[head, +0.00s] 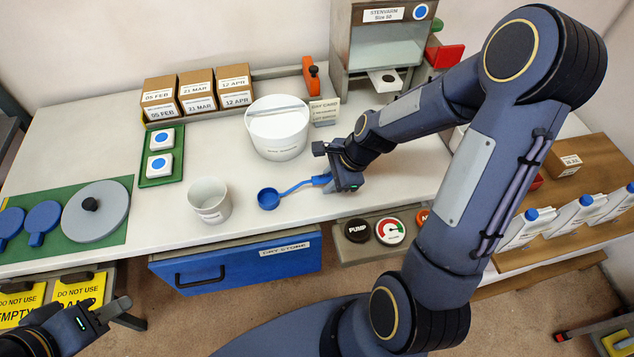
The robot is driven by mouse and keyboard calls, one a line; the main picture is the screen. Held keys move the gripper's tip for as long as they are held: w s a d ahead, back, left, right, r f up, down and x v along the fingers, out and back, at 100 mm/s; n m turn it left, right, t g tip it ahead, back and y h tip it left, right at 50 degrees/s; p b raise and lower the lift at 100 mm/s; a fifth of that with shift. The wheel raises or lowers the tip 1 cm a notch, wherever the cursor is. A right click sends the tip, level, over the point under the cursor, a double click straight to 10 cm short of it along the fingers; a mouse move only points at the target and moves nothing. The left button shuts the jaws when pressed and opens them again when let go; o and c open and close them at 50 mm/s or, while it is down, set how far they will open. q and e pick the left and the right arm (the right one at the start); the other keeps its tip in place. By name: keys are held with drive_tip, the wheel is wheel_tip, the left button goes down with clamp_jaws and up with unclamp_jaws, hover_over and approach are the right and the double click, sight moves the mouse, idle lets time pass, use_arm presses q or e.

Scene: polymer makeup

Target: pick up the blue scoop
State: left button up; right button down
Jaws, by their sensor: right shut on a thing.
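The blue scoop (269,198) has a round cup at its left and a thin handle running right. Its cup is over the white table, near the front edge; I cannot tell whether it touches the table. My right gripper (328,180) is shut on the handle's right end. My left gripper (110,312) is low at the left, in front of the table and away from the scoop; its fingers look spread apart with nothing between them.
A small white cup (210,200) stands left of the scoop, and a large white tub (277,128) stands behind it. A green mat (112,235) with a grey lid (96,211) lies at left. A blue drawer (240,268) is below the table's front edge.

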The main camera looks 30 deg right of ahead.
drive_tip(key=shift+r, duration=0.4)
wheel_tip(320, 180, up, 3)
drive_tip(key=shift+w+f+p, duration=0.1)
drive_tip(key=shift+p, duration=0.25)
drive_tip(key=s+r, duration=0.9)
drive_tip(key=s, duration=0.5)
drive_tip(key=shift+d+r, duration=0.2)
drive_tip(key=shift+d, duration=0.25)
drive_tip(key=shift+s, duration=0.1)
